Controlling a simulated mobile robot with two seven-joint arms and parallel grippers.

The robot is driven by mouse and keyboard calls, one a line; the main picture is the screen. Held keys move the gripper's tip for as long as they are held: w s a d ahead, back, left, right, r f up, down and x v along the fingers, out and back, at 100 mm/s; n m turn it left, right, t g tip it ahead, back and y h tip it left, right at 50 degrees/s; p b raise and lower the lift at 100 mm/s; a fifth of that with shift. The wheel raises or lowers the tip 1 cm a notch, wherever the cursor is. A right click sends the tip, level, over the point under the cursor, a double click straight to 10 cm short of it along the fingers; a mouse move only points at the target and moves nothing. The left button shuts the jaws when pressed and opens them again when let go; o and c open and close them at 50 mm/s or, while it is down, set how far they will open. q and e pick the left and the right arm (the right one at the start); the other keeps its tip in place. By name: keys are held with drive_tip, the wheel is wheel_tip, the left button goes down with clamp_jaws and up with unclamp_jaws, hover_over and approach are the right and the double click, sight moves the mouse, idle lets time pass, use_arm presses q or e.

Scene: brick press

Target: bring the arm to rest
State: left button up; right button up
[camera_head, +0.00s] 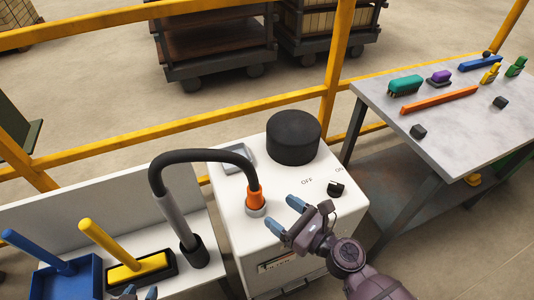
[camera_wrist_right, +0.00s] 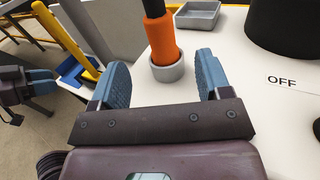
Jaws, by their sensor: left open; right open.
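My right gripper (camera_head: 284,214) is open and empty over the white cabinet (camera_head: 240,236). Its fingers point at the orange collar (camera_head: 254,195) of a black hose, which stands upright in a grey ring. In the right wrist view the orange collar (camera_wrist_right: 163,41) and ring (camera_wrist_right: 166,69) show between and just beyond the open fingers (camera_wrist_right: 162,78), with no clear contact. My left gripper (camera_head: 139,294) shows only its blue fingertips at the bottom edge of the head view. It also appears at the left of the right wrist view (camera_wrist_right: 40,84).
The cabinet carries a black cylinder (camera_head: 294,138), a small grey tray (camera_head: 238,157) and a black knob (camera_head: 337,188) by OFF/ON. Blue (camera_head: 36,252) and yellow (camera_head: 109,245) handled tools stand at left. A grey table (camera_head: 440,128) at right holds brushes and blocks. Yellow rails (camera_head: 150,131) run behind.

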drive_tip(key=shift+s+n, duration=0.25)
drive_tip(key=shift+n, duration=0.15)
drive_tip(key=s+d+f+n+g+h, duration=0.1)
drive_tip(key=s+d+n+g+h, duration=0.15)
drive_tip(key=s+n, duration=0.45)
drive_tip(key=s+d+f+n+g+h, duration=0.15)
drive_tip(key=s+n+g, duration=0.25)
drive_tip(key=n, duration=0.7)
drive_tip(key=s+d+n+g+h, duration=0.2)
drive_tip(key=s+d+n+h, duration=0.3)
drive_tip(key=d, duration=0.3)
drive_tip(key=s+d+n+g+h, duration=0.2)
drive_tip(key=s+d+n+h, duration=0.3)
drive_tip(key=d, duration=0.4)
drive_tip(key=w+f+t+y, duration=0.1)
drive_tip(key=w+f+t, duration=0.5)
drive_tip(key=w+t, duration=0.1)
drive_tip(key=shift+w+f+t, duration=0.25)
drive_tip(key=shift+f+t, duration=0.15)
drive_tip(key=shift+t, duration=0.45)
drive_tip(key=shift+a, duration=0.1)
idle(0.4)
